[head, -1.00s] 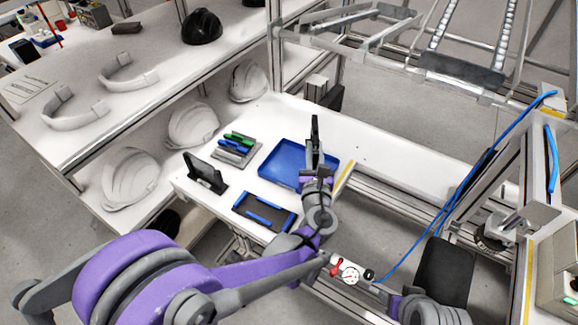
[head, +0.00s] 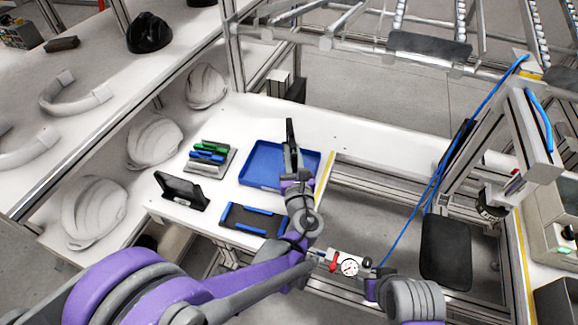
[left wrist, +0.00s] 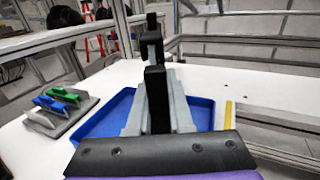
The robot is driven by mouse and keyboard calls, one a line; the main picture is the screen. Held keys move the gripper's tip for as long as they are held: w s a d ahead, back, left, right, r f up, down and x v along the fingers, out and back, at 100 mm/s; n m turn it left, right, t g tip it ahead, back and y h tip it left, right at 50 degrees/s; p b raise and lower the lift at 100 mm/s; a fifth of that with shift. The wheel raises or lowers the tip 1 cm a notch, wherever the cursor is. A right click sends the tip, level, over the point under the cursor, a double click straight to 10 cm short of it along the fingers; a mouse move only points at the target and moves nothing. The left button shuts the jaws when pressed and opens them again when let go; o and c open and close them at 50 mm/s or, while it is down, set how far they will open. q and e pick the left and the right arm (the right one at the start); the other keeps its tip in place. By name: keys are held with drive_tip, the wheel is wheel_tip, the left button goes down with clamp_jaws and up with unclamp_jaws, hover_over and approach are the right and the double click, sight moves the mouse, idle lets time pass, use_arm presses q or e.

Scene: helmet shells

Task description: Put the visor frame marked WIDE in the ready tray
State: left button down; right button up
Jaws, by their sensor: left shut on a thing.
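My left gripper (head: 291,162) is shut on a narrow black piece (head: 291,132), which stands upright from the jaws. In the left wrist view the black piece (left wrist: 156,95) rises between the grey fingers; I cannot read any marking on it, so I cannot tell if it is the WIDE visor frame. A shallow blue tray (head: 258,180) lies on the white bench, and the gripper is over its right part in the head view. The tray also shows behind the fingers in the left wrist view (left wrist: 100,122). No label on it is legible. My right gripper is not in view.
A grey holder (head: 207,168) with green and blue pieces is left of the tray. A black stand (head: 182,190) and a black panel with blue edges (head: 252,219) lie nearer. White helmet shells (head: 95,212) fill the shelf at left. The bench behind the tray is clear.

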use_arm(q)
drive_tip(key=shift+f+b, duration=0.35)
drive_tip(key=shift+f, duration=2)
drive_tip(key=shift+f, duration=0.15)
drive_tip(key=c, duration=0.8)
unclamp_jaws()
drive_tip(key=shift+r, duration=0.3)
drive_tip(key=s, duration=0.4)
drive_tip(key=s+d, duration=0.1)
drive_tip(key=s, duration=0.3)
drive_tip(key=s+b, duration=0.1)
drive_tip(key=s, duration=0.3)
drive_tip(key=shift+d+f, duration=0.1)
drive_tip(key=shift+d, duration=0.2)
